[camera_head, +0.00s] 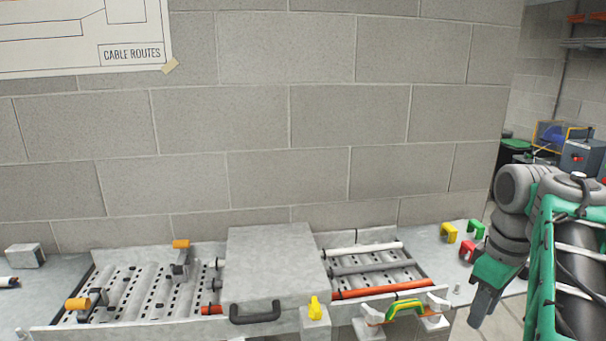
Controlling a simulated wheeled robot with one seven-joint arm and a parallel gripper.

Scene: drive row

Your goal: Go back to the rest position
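My gripper (477,318) hangs at the lower right on my green and grey arm, pointing down. It is to the right of the workbench fixture, near the bench's right end. I see its fingers edge-on as one narrow dark shape, so whether they are open or shut does not show. No held object can be made out.
A metal tray (137,325) with rods and a grey box cover (270,258) with a black handle (255,314) fills the bench. A yellow knob (315,308), a green-yellow handle (405,307) and coloured clips (449,233) stand nearby. A block wall (275,115) rises behind.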

